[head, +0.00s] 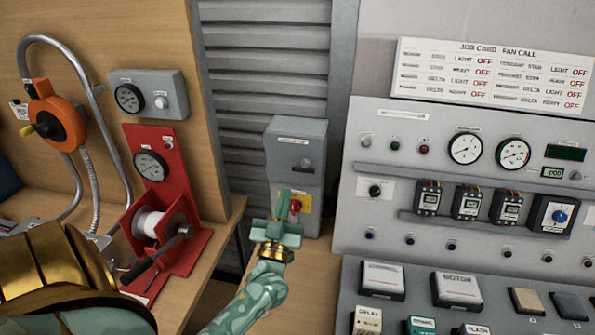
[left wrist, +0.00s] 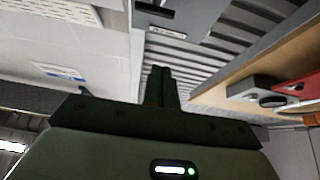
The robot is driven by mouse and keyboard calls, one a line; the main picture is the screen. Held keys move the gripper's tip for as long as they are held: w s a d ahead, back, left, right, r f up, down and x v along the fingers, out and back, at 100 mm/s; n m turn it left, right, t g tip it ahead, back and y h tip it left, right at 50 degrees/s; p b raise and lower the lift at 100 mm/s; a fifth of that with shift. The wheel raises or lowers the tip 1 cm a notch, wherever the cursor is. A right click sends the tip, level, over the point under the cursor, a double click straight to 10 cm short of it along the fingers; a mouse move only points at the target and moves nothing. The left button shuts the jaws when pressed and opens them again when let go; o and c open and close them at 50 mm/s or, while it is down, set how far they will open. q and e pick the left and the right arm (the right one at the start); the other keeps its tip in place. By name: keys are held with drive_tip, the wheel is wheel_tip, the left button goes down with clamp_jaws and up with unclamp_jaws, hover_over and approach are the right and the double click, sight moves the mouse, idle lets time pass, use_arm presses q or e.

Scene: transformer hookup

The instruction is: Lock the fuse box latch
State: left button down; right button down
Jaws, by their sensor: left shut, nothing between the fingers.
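A grey upright box (head: 296,150), which looks like the fuse box, stands against the grey shutter in the middle of the head view. A label is at its top and a small dark knob or latch (head: 306,163) is on its front. A red button on a yellow plate (head: 296,205) is lower down. My left gripper (head: 282,207) is shut and empty, pointing up in front of the box's lower left part and covering some of it. Whether it touches is unclear. Its closed fingers also show in the left wrist view (left wrist: 160,85). My right gripper is out of view.
A control panel (head: 440,235) with meters, lamps and switches fills the right side. A narrow gap separates the benches.

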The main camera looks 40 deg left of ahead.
sight(293, 169)
use_arm(q)
drive_tip(key=shift+r, duration=0.1)
drive_tip(key=w+a, duration=0.1)
drive_tip(key=w, duration=0.1)
drive_tip(key=w+a+r, duration=0.1)
drive_tip(key=w+a, duration=0.1)
drive_tip(key=w, duration=0.1)
drive_tip(key=w+a+r, duration=0.1)
drive_tip(key=w, duration=0.2)
drive_tip(key=shift+a+r, duration=0.15)
drive_tip(key=shift+a, duration=0.05)
drive_tip(key=shift+w+f, duration=0.15)
drive_tip(key=shift+f, duration=0.5)
drive_tip(key=shift+n+y, duration=0.4)
drive_tip(key=shift+n, duration=0.3)
drive_tip(key=shift+a+f+n+g+y, duration=0.1)
drive_tip(key=shift+f+n+g+y, duration=0.1)
drive_tip(key=shift+n+g+y, duration=1)
